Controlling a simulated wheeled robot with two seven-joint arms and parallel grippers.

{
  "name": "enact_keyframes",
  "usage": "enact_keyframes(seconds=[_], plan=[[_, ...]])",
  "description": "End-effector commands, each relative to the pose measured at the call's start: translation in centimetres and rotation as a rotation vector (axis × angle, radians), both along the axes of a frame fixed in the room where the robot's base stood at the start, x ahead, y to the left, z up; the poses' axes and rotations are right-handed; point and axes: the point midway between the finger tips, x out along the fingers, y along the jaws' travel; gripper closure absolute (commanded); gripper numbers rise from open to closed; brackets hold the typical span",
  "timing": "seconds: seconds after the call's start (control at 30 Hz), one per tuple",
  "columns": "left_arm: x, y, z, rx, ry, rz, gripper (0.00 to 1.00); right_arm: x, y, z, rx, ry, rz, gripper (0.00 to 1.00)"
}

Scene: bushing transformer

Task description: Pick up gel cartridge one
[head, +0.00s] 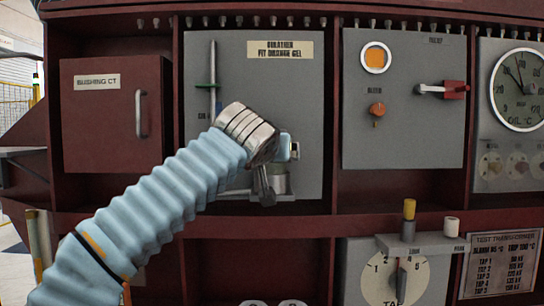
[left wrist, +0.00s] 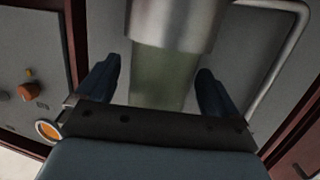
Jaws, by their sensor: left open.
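My left arm reaches across the breather panel (head: 300,110), which carries a label about orange gel. My left gripper (left wrist: 157,82) is open, its dark fingers apart on either side of a greenish, see-through cylinder (left wrist: 165,78). A metal cap (left wrist: 172,20) adjoins that cylinder in the left wrist view. Whether the fingers touch it I cannot tell. In the head view my wrist hides most of the cylinder, and a metal cup (head: 275,186) shows below. A yellow-topped cylinder (head: 409,212) and a white one (head: 451,227) stand on a small shelf; neither is marked as cartridge one. My right gripper is out of view.
A silver rod with a green ring (head: 212,85) stands left of my wrist. The bushing CT door (head: 112,112) is shut at left. A panel with an orange window (head: 376,57) and a red-ended lever (head: 440,90) is at right. A tap dial (head: 395,280) sits below the small shelf.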

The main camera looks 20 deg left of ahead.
Motion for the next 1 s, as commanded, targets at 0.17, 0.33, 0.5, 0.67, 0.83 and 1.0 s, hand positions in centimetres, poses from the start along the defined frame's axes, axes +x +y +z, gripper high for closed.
enact_keyframes(seconds=[0.17,0.33,0.5,0.67,0.83,1.0], plan=[[0.32,0.07,-0.08,0.0,-0.001,-0.001,0.06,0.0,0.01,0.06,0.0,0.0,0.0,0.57],[0.3,0.06,-0.08,0.0,-0.001,-0.001,0.19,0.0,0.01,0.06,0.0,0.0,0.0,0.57],[0.29,0.05,-0.07,0.0,-0.001,-0.001,0.45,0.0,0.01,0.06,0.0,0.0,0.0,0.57],[0.28,0.05,-0.07,0.0,-0.001,-0.001,0.7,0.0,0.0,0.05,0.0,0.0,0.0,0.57],[0.25,0.05,0.0,0.0,-0.002,-0.001,0.71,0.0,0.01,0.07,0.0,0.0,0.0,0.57],[0.27,0.04,0.53,0.0,-0.002,-0.001,0.71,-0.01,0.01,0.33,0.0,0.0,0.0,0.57]])
